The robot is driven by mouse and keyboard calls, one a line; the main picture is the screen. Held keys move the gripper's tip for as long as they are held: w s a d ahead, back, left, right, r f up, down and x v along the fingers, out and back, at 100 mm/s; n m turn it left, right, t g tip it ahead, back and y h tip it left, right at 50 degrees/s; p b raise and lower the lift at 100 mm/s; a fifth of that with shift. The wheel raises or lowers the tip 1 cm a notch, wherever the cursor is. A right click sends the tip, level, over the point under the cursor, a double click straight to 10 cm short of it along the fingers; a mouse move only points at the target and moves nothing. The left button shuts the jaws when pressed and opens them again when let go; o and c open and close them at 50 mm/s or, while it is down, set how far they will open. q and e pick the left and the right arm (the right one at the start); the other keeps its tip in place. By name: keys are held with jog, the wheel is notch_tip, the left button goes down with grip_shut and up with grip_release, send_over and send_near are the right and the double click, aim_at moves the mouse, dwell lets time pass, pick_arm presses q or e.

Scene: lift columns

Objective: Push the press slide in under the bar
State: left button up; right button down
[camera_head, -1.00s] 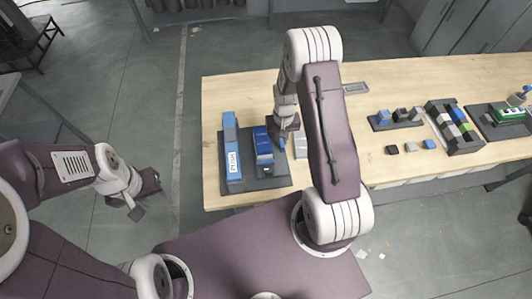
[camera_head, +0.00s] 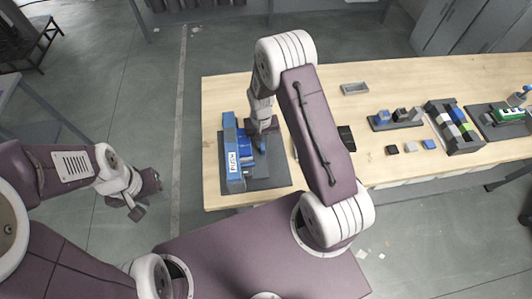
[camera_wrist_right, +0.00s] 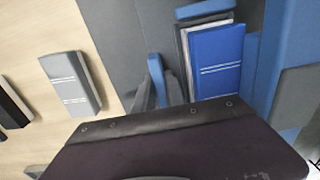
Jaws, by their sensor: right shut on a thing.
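The press stands on a dark base (camera_head: 282,174) at the table's left end. Its long blue bar (camera_head: 231,150) has a white label. The press slide, with a blue book-like block (camera_head: 245,147) on it, lies close against the bar's right side. In the wrist view the block (camera_wrist_right: 216,62) shows two white lines and a pale edge. My right gripper (camera_head: 260,146) is low at the slide's right side, its fingers (camera_wrist_right: 162,88) together; the gripped part is mostly hidden. My left gripper (camera_head: 148,196) hangs over the floor, its jaws unclear.
A grey block (camera_wrist_right: 70,82) lies on the table beside the base, and a dark block (camera_head: 346,138) lies right of my right arm. A grey tray (camera_head: 354,88) and several small blocks stand farther right. The table behind the press is clear.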

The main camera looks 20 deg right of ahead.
aim_at(252, 147)
jog(key=shift+w+a, duration=0.3)
jog(key=shift+a, duration=0.65)
jog(key=shift+w+a, duration=0.25)
jog(key=shift+a, duration=0.7)
jog(key=c, duration=1.5)
grip_release()
jog(key=shift+r, duration=0.1)
